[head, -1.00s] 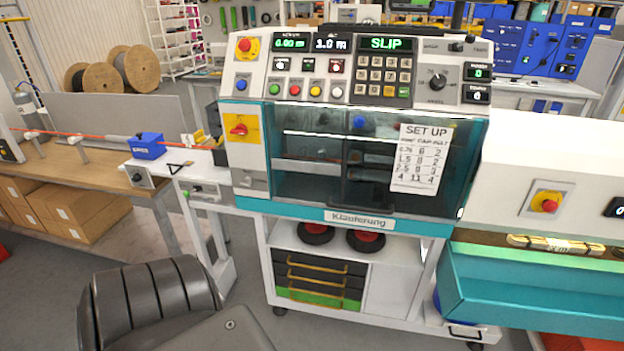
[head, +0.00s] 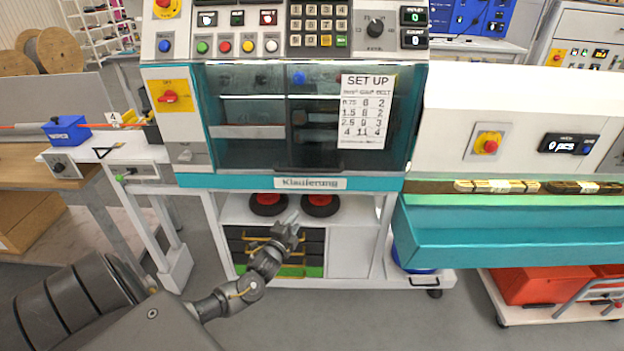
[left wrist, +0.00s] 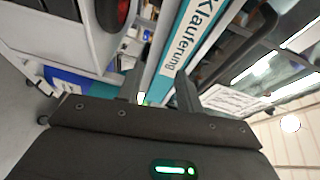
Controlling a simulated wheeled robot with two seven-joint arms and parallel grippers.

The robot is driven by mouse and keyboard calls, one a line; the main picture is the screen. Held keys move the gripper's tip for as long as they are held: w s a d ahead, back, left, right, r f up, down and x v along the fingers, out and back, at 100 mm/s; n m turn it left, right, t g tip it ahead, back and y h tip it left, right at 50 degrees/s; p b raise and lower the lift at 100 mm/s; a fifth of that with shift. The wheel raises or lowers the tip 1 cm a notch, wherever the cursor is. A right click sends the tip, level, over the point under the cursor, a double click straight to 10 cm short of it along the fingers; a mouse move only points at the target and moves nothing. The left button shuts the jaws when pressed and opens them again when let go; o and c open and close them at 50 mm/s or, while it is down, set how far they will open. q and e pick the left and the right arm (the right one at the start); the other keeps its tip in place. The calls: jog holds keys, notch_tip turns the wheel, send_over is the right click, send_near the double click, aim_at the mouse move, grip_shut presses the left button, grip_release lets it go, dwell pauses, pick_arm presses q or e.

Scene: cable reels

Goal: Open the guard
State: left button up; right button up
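The guard (head: 245,160) is a tinted see-through cover with a teal lower edge on the front of the white machine. It is down over the machine's opening. A "SET UP" sheet (head: 364,111) hangs on its right part. My left gripper (head: 294,224) is in front of the machine, below the guard's lower edge and apart from it. In the left wrist view my left gripper (left wrist: 160,88) has its two fingers apart with nothing held between them. The teal edge with the white lettered label (left wrist: 194,38) lies beyond the fingers. My right gripper is not in view.
Under the machine are red-hubbed wheels (head: 268,204) and a drawer unit (head: 313,254). A teal trough (head: 490,232) juts out at the right. A bench with a blue box (head: 66,134) and an orange cable stands at the left. The floor in front is free.

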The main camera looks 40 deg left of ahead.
aim_at(312, 171)
pick_arm(q)
notch_tip(312, 171, up, 11)
jog(key=w+m+t, duration=0.2)
jog(key=t, duration=0.1)
jog(key=b+x, duration=0.6)
jog(key=x, duration=0.5)
jog(key=shift+w+f+b, duration=0.1)
jog(key=shift+b, duration=0.3)
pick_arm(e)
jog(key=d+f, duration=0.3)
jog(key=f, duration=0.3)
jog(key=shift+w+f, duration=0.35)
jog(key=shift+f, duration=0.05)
